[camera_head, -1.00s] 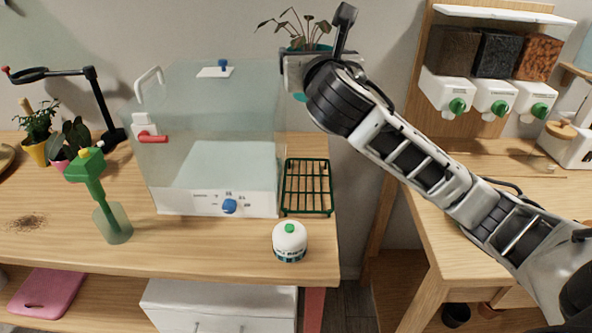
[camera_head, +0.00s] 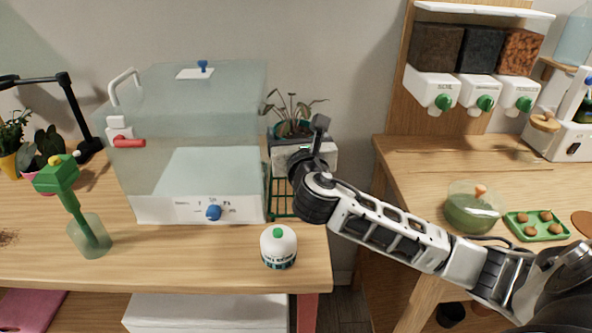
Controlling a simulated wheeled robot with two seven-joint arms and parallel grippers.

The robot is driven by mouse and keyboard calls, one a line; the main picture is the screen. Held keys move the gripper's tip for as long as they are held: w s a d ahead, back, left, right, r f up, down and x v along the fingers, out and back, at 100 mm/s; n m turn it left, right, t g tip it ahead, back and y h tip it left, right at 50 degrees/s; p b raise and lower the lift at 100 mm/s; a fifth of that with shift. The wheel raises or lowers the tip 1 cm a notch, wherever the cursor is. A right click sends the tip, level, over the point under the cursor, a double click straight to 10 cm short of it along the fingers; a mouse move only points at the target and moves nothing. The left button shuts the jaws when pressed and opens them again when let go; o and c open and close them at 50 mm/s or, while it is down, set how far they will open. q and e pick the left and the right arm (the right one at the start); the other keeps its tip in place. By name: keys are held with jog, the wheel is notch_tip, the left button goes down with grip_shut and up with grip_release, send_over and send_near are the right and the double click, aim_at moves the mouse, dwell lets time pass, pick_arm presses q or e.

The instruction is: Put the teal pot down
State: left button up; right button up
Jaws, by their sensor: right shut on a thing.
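The teal pot (camera_head: 284,129) holds a leafy plant (camera_head: 291,107) and shows just behind my right gripper (camera_head: 303,150). My right gripper is shut on the pot; its body hides most of the pot's lower part. The pot is upright, over or near the back of the green wire rack (camera_head: 282,204) on the left table. I cannot tell whether the pot touches anything below it. My left gripper is not in view.
A clear glass-walled box (camera_head: 190,140) with a blue knob stands left of the rack. A white bottle (camera_head: 278,246) stands in front of it. A gap separates this table (camera_head: 180,268) from the right table (camera_head: 420,160), with dispensers (camera_head: 478,90) above.

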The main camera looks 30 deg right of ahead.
pick_arm(q)
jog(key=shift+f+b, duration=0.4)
jog(key=shift+b, duration=0.15)
pick_arm(e)
notch_tip(320, 180, down, 8)
jog(key=shift+r, duration=0.2)
jog(key=shift+f, duration=0.1)
jog(key=o, duration=0.9)
jog(key=shift+f, duration=0.1)
pick_arm(q)
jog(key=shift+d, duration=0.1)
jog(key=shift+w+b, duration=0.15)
jog(key=shift+b, duration=0.15)
pick_arm(e)
jog(key=v, duration=1.2)
